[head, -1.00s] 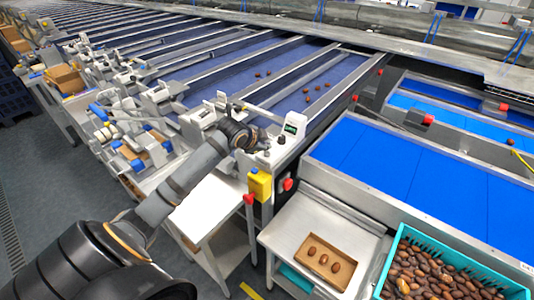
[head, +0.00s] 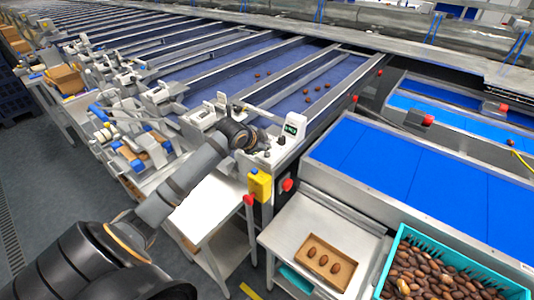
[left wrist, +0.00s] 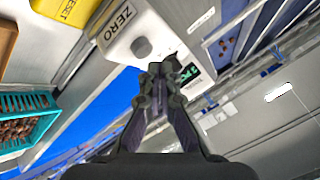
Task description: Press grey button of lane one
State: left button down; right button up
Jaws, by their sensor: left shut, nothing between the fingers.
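In the left wrist view a round grey button (left wrist: 142,48) sits on a pale housing beside the printed word ZERO. My left gripper (left wrist: 160,72) is shut and empty, its fingertips just beside the button in that picture. I cannot tell whether they touch anything. In the head view the left gripper (head: 260,143) is over the pale panel at the lane's near end, left of a small display box (head: 293,127). The display (left wrist: 191,74) also shows in the wrist view, partly behind the fingers. My right gripper is not in view.
A yellow RESET box (head: 260,186) and red knobs (head: 288,185) are below the panel. A cardboard tray with several dates (head: 306,246) and a teal crate (head: 388,262) full of dates are at the lower right. A blue belt (head: 400,165) lies behind them.

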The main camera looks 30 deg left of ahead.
aim_at(266, 154)
pick_arm(q)
jog(key=shift+f, duration=0.15)
jog(key=shift+f, duration=0.3)
jog(key=shift+f, duration=0.5)
dwell(0.5)
dwell(0.3)
jog(key=shift+r+p, duration=0.9)
notch_tip(266, 154, up, 5)
jog(key=p, duration=0.5)
jog(key=shift+r, duration=0.15)
